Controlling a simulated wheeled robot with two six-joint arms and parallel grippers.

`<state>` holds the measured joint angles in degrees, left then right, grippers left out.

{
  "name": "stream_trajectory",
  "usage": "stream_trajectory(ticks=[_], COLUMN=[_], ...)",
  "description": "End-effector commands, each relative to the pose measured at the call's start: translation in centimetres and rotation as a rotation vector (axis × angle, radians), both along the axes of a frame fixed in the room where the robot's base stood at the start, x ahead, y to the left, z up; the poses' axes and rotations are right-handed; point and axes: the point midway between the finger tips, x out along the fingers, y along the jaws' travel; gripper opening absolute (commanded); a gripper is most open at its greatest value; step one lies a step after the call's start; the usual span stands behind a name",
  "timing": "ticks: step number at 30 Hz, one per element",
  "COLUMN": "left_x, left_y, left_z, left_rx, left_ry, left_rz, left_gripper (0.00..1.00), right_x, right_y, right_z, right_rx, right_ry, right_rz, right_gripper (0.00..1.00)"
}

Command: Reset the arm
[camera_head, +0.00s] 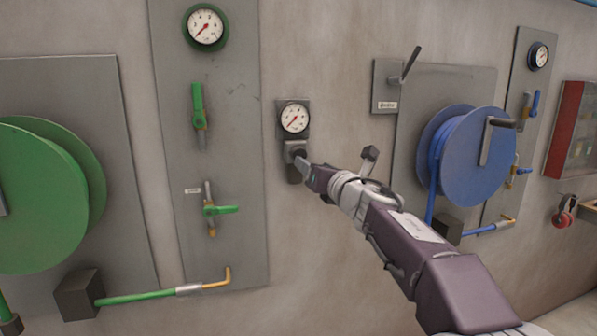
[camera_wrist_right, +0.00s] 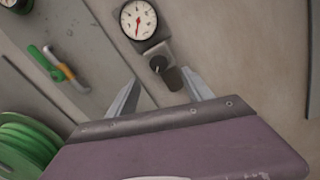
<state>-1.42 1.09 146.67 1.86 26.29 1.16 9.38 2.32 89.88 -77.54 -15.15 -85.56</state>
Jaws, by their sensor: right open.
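My right arm reaches in from the lower right in the head view. Its gripper (camera_head: 303,168) is at the lower part of a small wall unit with a white round gauge (camera_head: 294,118) and a dark knob below it. In the right wrist view the two fingers of my right gripper (camera_wrist_right: 160,95) stand apart, with nothing held between them. The dark knob (camera_wrist_right: 158,64) and a dark lower piece (camera_wrist_right: 173,79) show beyond and between the fingers. I cannot tell whether a finger touches the unit. My left gripper is not in view.
A green hose reel (camera_head: 40,200) and a grey panel (camera_head: 240,120) with green valves are at left. A blue hose reel (camera_head: 478,155), a grey lever plate (camera_head: 385,86) and a red cabinet (camera_head: 572,130) are at right. Bare wall lies below the gauge unit.

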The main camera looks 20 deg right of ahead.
Motion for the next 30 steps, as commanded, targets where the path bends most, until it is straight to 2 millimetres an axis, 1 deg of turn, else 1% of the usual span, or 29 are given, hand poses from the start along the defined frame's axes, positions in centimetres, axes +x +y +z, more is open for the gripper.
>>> stream_trajectory(ticks=[2, 5, 6, 7, 8, 9, 11, 12, 14, 15, 17, 18, 20, 21, 22, 23, 24, 26, 27, 28, 30], left_x=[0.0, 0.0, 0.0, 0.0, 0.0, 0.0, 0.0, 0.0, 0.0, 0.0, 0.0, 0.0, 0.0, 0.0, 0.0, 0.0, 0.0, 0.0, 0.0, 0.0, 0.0], left_y=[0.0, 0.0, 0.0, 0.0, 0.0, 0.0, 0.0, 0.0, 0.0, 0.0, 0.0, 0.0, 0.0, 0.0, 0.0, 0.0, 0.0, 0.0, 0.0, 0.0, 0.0], left_z=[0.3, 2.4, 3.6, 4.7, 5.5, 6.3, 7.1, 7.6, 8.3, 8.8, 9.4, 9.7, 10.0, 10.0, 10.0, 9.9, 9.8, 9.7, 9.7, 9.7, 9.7], left_rx=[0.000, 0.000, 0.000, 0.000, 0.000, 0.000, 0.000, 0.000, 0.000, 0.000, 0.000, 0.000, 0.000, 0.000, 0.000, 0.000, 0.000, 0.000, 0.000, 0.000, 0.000], left_ry=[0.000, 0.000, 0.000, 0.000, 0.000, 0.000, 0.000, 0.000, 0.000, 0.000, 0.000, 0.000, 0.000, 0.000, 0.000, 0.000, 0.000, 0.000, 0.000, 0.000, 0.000], left_rz=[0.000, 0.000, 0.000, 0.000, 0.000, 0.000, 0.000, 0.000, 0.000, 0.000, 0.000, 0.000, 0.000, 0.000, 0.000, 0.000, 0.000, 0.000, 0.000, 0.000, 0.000], left_gripper=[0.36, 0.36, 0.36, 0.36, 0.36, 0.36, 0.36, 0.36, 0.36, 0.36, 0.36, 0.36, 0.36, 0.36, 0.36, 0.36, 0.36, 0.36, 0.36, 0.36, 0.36], right_x=[0.0, 0.0, 0.1, 0.0, 0.0, -0.3, -1.2, -2.0, -3.9, -5.5, -8.7, -11.2, -15.4, -18.3, -20.5, -22.5, -25.1, -28.4, -30.0, -30.6, -31.1], right_y=[0.2, 1.6, 2.5, 3.3, 3.7, 3.9, 3.6, 3.4, 2.9, 2.6, 2.2, 2.0, 1.8, 1.8, 1.9, 2.0, 2.2, 2.8, 3.2, 3.4, 3.5], right_z=[0.3, 2.3, 2.2, 1.2, -0.4, -3.0, -7.0, -9.7, -14.0, -16.9, -21.3, -24.2, -28.1, -30.3, -31.9, -33.2, -34.7, -36.1, -36.6, -36.7, -36.7], right_rx=[0.000, 0.000, 0.009, 0.046, 0.105, 0.216, 0.413, 0.549, 0.764, 0.911, 1.133, 1.279, 1.487, 1.616, 1.704, 1.786, 1.883, 2.013, 2.088, 2.133, 2.192], right_ry=[0.000, 0.000, 0.030, 0.072, 0.122, 0.198, 0.311, 0.386, 0.495, 0.565, 0.658, 0.708, 0.759, 0.771, 0.768, 0.755, 0.723, 0.647, 0.580, 0.532, 0.451], right_rz=[0.003, 0.029, 0.047, 0.059, 0.055, 0.027, -0.043, -0.107, -0.226, -0.324, -0.502, -0.639, -0.869, -1.032, -1.157, -1.280, -1.441, -1.675, -1.810, -1.881, -1.968], right_gripper=[0.59, 0.59, 0.59, 0.59, 0.59, 0.59, 0.59, 0.59, 0.59, 0.59, 0.59, 0.59, 0.59, 0.59, 0.59, 0.59, 0.59, 0.59, 0.59, 0.59, 0.59])
